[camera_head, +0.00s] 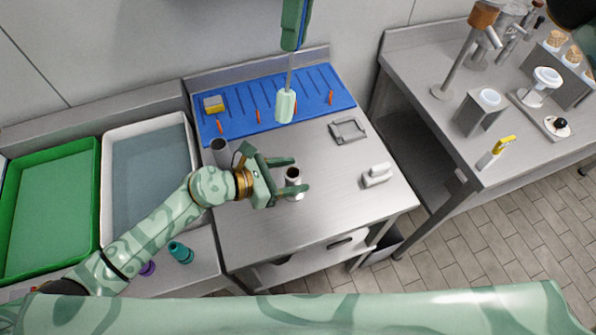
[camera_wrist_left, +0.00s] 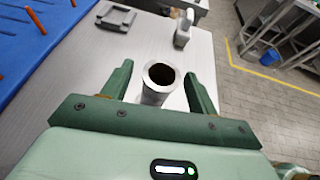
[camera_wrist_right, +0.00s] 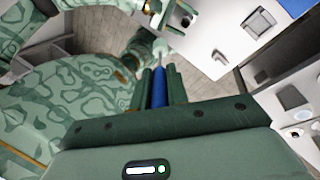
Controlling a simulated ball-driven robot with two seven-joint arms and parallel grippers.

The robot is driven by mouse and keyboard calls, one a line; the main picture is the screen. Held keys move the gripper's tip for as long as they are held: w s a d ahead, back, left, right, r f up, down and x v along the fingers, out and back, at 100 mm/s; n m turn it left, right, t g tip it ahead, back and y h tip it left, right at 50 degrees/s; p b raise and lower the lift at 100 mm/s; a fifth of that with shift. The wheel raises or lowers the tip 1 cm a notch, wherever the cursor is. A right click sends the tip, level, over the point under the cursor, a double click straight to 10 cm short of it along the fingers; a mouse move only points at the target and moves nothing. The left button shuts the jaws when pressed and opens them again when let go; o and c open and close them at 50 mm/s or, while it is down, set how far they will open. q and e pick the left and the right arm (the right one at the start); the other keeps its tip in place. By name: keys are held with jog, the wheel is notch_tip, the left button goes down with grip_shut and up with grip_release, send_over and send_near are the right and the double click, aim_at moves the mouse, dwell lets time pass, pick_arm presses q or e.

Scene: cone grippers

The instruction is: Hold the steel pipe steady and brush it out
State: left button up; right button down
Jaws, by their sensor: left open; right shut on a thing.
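The steel pipe (camera_head: 293,182) stands upright on the steel table, its dark open mouth facing up. My left gripper (camera_head: 298,174) is open, with one finger on each side of the pipe. In the left wrist view the pipe (camera_wrist_left: 158,90) stands between the two spread fingers, with gaps showing beside it. My right gripper (camera_head: 291,46) is high above the back of the table, shut on the blue handle of a brush. The brush's thin rod hangs down to a pale green head (camera_head: 285,106), clear of the pipe. The blue handle (camera_wrist_right: 159,86) shows between the fingers in the right wrist view.
A blue pegboard (camera_head: 275,88) with orange pegs and a yellow-grey block lies at the back. A grey cylinder (camera_head: 220,156), a grey frame (camera_head: 348,130) and a white block (camera_head: 376,175) stand around the pipe. Green (camera_head: 95,215) and white (camera_head: 186,117) basins are left; another counter is right.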

pick_arm(q)
jog(key=shift+x, duration=1.35)
grip_shut()
jog(key=shift+n+t+y, duration=0.5)
jog(key=shift+n+t, duration=0.3)
jog(key=shift+t, duration=0.1)
jog(key=m+g, duration=0.1)
jog(key=m+g+h, duration=0.1)
jog(key=shift+w+a+g, duration=0.1)
jog(key=shift+a+g, duration=0.05)
jog(key=shift+g, duration=0.15)
jog(key=shift+f+m+g+h, duration=0.1)
jog(key=shift+m+g+h, duration=0.2)
jog(key=shift+m+g, duration=0.25)
